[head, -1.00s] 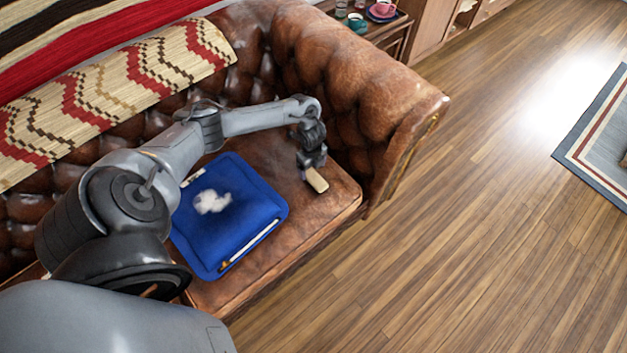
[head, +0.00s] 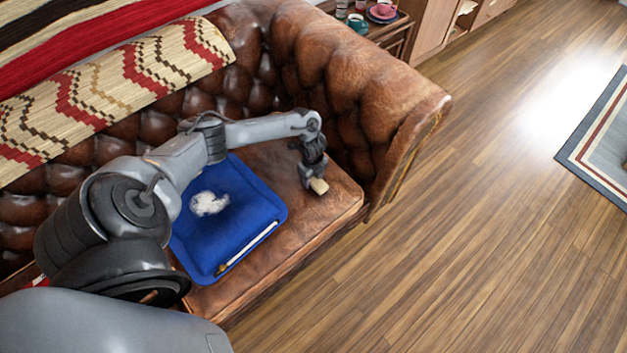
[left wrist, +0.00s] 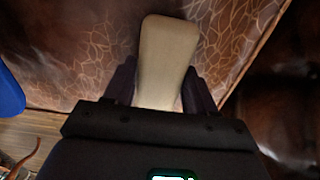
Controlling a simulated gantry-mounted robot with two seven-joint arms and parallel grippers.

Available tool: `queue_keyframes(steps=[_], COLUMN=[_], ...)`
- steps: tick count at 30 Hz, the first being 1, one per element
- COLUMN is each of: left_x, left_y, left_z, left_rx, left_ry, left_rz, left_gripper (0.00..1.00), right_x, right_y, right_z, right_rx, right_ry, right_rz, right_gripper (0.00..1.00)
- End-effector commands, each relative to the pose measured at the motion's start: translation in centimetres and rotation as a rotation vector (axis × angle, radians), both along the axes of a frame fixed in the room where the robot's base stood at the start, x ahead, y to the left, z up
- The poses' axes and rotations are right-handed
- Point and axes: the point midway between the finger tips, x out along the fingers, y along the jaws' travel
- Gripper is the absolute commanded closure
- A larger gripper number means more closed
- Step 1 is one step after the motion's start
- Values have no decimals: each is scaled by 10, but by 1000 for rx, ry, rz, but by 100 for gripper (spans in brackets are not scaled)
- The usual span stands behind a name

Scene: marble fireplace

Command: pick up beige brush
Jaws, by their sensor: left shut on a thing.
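The beige brush (head: 319,187) is at the right end of the brown leather seat, below my left gripper (head: 312,178). In the left wrist view the brush (left wrist: 167,55) reaches out from between the two dark fingers of my left gripper (left wrist: 160,88), which is shut on it. Its far end is a smooth, rounded beige block. I cannot tell whether the brush touches the leather. My right gripper is not in view.
The sofa's padded arm (head: 345,75) rises close behind and right.

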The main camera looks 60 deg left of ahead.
Motion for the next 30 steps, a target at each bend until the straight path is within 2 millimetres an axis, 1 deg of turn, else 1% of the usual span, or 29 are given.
queue_keyframes(steps=[1, 2, 3, 11, 14, 17, 20, 24, 30], left_x=[0, 0, 0, 0, 0, 1, 1, 11, 24], left_y=[0, 0, 0, 0, 0, 0, 1, -28, -65], left_z=[0, 0, 0, 4, 12, 27, 48, 63, 85], left_rx=[0, 0, 0, 0, 0, -1, -1, -5, -5], left_ry=[0, 0, 0, 0, -1, -1, -2, -3, -3], left_rz=[0, 0, 0, 0, -1, -1, -1, -3, -3], left_gripper=[71, 76, 77, 78, 78, 78, 78, 78, 78], right_x=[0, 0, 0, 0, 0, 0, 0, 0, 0], right_y=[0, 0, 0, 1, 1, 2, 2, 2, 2], right_z=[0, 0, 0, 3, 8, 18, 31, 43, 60], right_rx=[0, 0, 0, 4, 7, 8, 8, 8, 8], right_ry=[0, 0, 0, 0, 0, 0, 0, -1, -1], right_rz=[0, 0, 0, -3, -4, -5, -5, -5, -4], right_gripper=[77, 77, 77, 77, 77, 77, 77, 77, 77])
